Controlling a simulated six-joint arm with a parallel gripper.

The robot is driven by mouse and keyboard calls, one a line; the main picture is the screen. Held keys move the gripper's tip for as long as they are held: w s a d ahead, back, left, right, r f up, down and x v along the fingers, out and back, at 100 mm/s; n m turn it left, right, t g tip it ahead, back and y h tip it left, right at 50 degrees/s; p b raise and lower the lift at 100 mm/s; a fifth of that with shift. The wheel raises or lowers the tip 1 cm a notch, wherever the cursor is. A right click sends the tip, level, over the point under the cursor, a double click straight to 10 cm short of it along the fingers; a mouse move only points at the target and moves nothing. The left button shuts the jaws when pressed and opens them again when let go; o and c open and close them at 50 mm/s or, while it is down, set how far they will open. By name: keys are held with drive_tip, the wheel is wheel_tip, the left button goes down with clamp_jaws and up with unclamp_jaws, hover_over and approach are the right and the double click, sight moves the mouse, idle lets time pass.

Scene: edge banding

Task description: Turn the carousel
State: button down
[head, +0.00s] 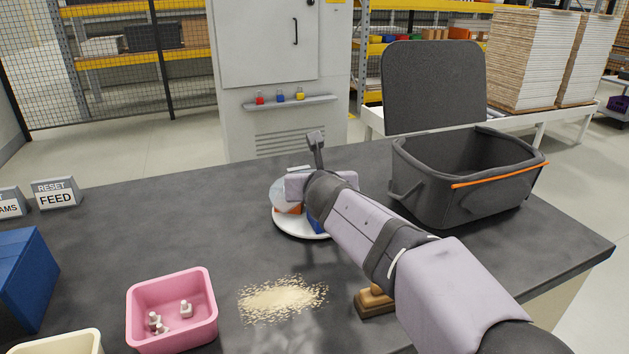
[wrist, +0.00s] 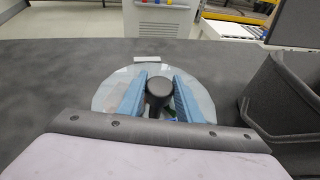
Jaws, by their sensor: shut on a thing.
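The carousel is a low round turntable with a white base (head: 305,229) in the middle of the worktop. Orange and blue parts show on it, partly hidden behind my arm. In the wrist view its clear, pale round top (wrist: 106,93) lies beneath my gripper (wrist: 159,88). The two blue fingers stand on either side of a dark round knob (wrist: 158,86) at the carousel's middle and are shut on it. In the head view my wrist covers the knob and the fingertips.
A dark open-lidded bin (head: 455,190) stands right of the carousel. A pink tray (head: 172,312) with small pale fittings, a sawdust patch (head: 282,298) and a wooden-backed brush (head: 375,300) lie nearer. A FEED sign (head: 56,195) and blue box (head: 22,275) stand left. The left-middle worktop is clear.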

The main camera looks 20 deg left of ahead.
drive_tip(key=shift+r, duration=0.15)
drive_tip(key=c, duration=1.3)
unclamp_jaws()
drive_tip(key=shift+o, duration=0.2)
drive_tip(key=shift+s, duration=0.1)
drive_tip(key=v, duration=0.7)
drive_tip(key=shift+d, duration=0.1)
